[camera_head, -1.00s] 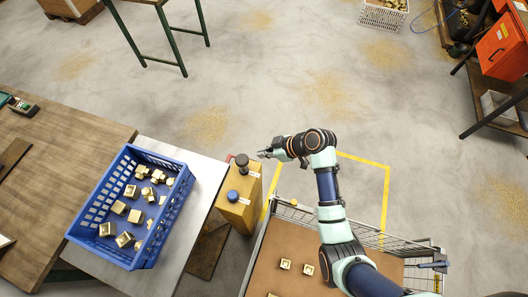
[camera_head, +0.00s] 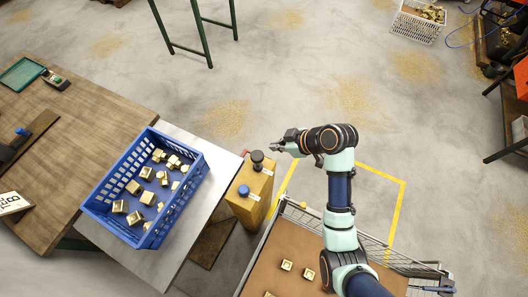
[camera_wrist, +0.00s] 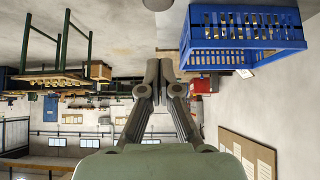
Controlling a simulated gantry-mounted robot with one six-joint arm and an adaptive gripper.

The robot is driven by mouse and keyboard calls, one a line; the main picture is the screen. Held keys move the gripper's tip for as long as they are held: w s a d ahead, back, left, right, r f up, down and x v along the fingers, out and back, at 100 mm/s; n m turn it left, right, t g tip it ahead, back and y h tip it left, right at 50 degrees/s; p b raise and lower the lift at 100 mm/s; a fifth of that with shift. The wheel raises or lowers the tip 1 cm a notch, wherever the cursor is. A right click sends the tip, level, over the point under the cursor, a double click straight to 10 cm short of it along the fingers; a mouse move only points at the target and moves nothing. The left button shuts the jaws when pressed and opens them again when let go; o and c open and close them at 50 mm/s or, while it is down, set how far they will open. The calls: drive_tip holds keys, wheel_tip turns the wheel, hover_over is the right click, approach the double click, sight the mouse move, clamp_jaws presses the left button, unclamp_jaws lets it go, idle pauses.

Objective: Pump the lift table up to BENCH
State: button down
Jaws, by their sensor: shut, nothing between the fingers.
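A grey-topped table (camera_head: 206,212), which looks like the lift table, stands against the wooden bench and carries a blue crate (camera_head: 180,207) of brass blocks. The crate shows at the top right in the wrist view (camera_wrist: 246,44). To the table's right stands a tan box (camera_head: 250,207) with a black knob (camera_head: 257,157) and a blue knob (camera_head: 243,190) on top. My gripper (camera_head: 275,147) is shut and empty, close to the right of the black knob in the head view. Its closed fingers show in the wrist view (camera_wrist: 159,68). I cannot tell whether it touches the knob.
The wooden bench (camera_head: 85,105) is at the left, with a sign (camera_head: 14,203) only partly readable. A wire-sided cart (camera_head: 285,240) with brass blocks is under my arm. Yellow floor lines (camera_head: 398,215) run beside it. Open floor lies beyond the box.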

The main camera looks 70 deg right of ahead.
hover_over(254, 154)
drive_tip(key=s, duration=0.2)
drive_tip(key=f, duration=0.7)
drive_tip(key=shift+a+f, duration=0.3)
drive_tip(key=f, duration=0.2)
drive_tip(key=shift+s+f, duration=0.2)
drive_tip(key=shift+f, duration=0.75)
wheel_tip(254, 154, down, 7)
drive_tip(key=b, duration=0.5)
drive_tip(key=shift+r, duration=0.1)
drive_tip(key=shift+s, duration=0.1)
